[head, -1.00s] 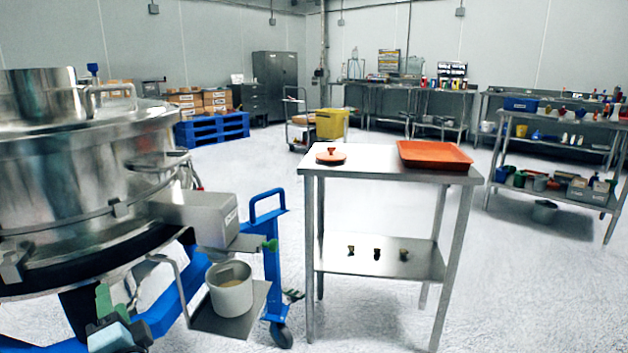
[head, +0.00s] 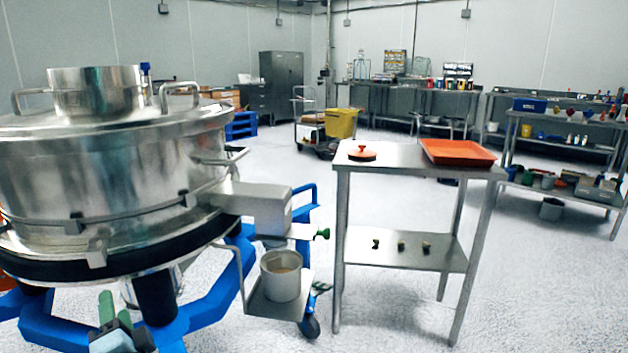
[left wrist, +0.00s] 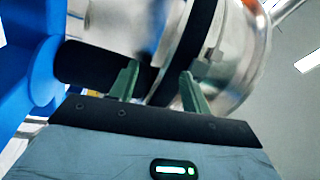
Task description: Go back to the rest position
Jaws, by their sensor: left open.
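My left gripper (head: 115,312) shows at the bottom left of the head view, below the sifter and in front of its blue frame. In the left wrist view its two green fingers (left wrist: 158,84) stand apart with nothing held between them. The steel powder sifter (head: 110,170) fills the left of the head view, and part of its drum also shows in the left wrist view (left wrist: 232,60). A steel pot (head: 281,287) with tan contents stands on the small shelf under the sifter's outlet. My right gripper does not show in any view.
A steel table (head: 400,160) stands right of the sifter, with an orange tray (head: 457,152) and an orange lid (head: 361,154) on top. Several small dark pieces lie on its lower shelf (head: 400,262). A cart with a yellow bin (head: 341,123) is behind. Open floor lies to the right.

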